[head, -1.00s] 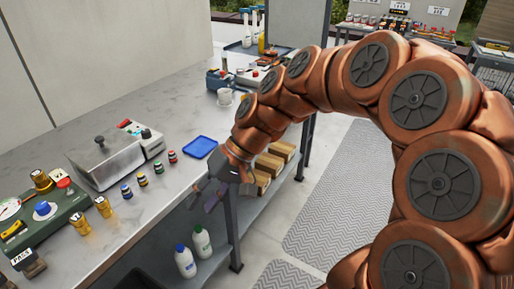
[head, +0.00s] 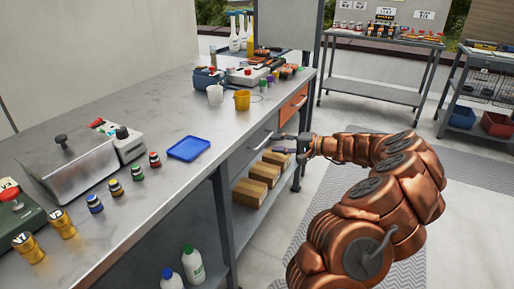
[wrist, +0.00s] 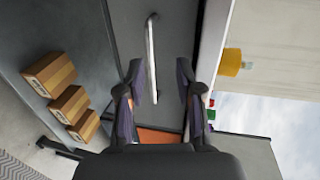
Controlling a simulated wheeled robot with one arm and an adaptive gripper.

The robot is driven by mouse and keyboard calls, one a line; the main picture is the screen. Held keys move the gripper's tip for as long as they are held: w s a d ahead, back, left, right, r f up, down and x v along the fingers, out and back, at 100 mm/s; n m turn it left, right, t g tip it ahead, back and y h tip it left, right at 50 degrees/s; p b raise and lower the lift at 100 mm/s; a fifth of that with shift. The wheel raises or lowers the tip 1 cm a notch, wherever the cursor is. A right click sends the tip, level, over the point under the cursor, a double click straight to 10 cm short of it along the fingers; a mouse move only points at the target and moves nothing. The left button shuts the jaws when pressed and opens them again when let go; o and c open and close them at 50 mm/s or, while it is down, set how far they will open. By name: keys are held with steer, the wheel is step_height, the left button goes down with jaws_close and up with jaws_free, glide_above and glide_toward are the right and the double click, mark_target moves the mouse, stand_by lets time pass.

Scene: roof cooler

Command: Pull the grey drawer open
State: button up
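The grey drawer (head: 244,154) is under the workbench top, with its front flush with the bench; it looks closed. Its bar handle (head: 262,141) is pale metal. In the wrist view the grey drawer front (wrist: 178,28) fills the middle, and the handle (wrist: 152,58) runs upright in the picture between my two fingers. My gripper (head: 281,144) is open and empty, just right of the drawer front in the head view. Its spread fingers (wrist: 158,72) show on both sides of the handle, apart from it. The exact remaining distance to the handle is unclear.
An orange drawer (head: 293,104) is beside the grey one. Cardboard boxes (head: 264,174) lie on the shelf below. A yellow cup (head: 242,100), a white cup (head: 215,95) and a blue tray (head: 188,148) stand on the bench top. Floor mats lie to the right.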

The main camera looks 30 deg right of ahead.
mark_target(263, 142)
steer(key=shift+m, duration=0.3)
steer(key=w+f, duration=0.1)
steer(key=w, duration=0.1)
steer(key=w+a+f, duration=0.1)
steer(key=w, duration=0.1)
steer(key=w+a+f, duration=0.1)
steer(key=w, duration=0.2)
steer(key=shift+b, duration=0.3)
steer(key=shift+t+h, duration=0.3)
steer(key=shift+c, duration=0.4)
jaws_close()
